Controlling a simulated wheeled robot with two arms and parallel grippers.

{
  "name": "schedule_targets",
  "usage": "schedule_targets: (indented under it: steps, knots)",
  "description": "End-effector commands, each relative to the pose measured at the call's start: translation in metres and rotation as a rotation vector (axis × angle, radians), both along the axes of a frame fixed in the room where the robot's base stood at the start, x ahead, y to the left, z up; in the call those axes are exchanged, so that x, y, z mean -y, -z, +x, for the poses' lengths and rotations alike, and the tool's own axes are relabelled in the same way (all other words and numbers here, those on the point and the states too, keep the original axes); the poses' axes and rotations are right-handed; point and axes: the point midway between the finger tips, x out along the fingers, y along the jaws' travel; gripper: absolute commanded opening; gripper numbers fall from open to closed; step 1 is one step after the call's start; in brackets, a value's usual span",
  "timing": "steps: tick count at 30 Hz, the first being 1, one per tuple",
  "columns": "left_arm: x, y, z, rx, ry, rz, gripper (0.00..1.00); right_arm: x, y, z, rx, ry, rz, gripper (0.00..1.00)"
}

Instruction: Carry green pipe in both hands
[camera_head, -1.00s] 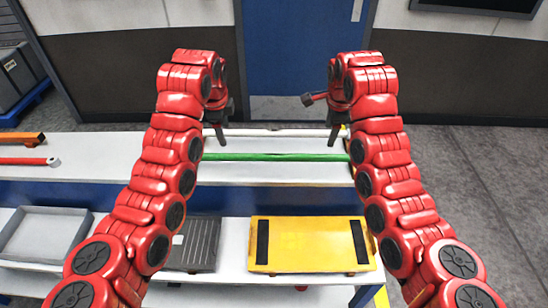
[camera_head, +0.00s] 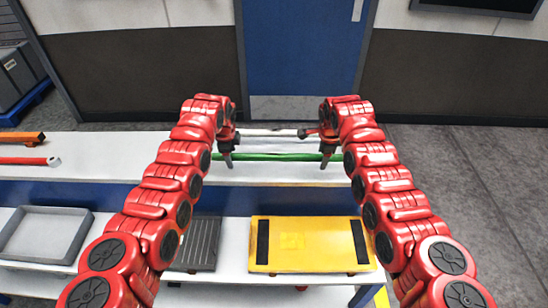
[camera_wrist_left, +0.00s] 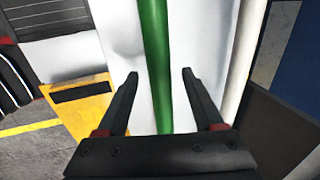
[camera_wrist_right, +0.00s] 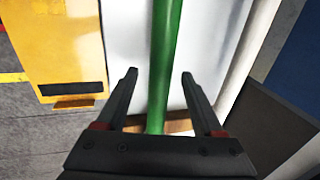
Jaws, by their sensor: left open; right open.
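The green pipe (camera_head: 278,157) lies lengthwise along the upper white shelf, in front of a white pipe. My left gripper (camera_head: 228,162) is over its left part and my right gripper (camera_head: 325,160) over its right part. In the left wrist view the green pipe (camera_wrist_left: 156,60) runs between the two open fingers (camera_wrist_left: 159,76). In the right wrist view the green pipe (camera_wrist_right: 163,60) also runs between open fingers (camera_wrist_right: 159,74). Neither gripper is closed on it. I cannot tell how far the fingertips are above the shelf.
The white pipe (camera_head: 268,133) lies behind the green one. A red pipe (camera_head: 25,161) and an orange piece (camera_head: 20,139) lie at the far left of the upper shelf. Below are a grey tray (camera_head: 45,235), a dark ribbed plate (camera_head: 199,244) and a yellow plate (camera_head: 305,245).

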Motion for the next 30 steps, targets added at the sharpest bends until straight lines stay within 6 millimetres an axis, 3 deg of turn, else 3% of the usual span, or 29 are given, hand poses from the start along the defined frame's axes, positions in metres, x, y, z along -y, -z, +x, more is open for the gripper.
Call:
schedule_targets:
  steps: [8,20,30]
  knots:
    - [0.0000,0.0005,0.0004,0.001,0.000,0.000,0.69,-0.0003,0.0006,0.0003,0.000,0.000,0.000,0.69]
    - [-0.0001,0.0003,0.0003,0.001,0.000,0.000,0.00,-0.0002,0.0002,0.0003,0.000,0.000,0.000,0.00]
    - [-0.0002,0.0003,0.0004,0.001,0.000,0.000,0.00,-0.0002,0.0001,0.0002,0.000,-0.001,0.000,0.00]
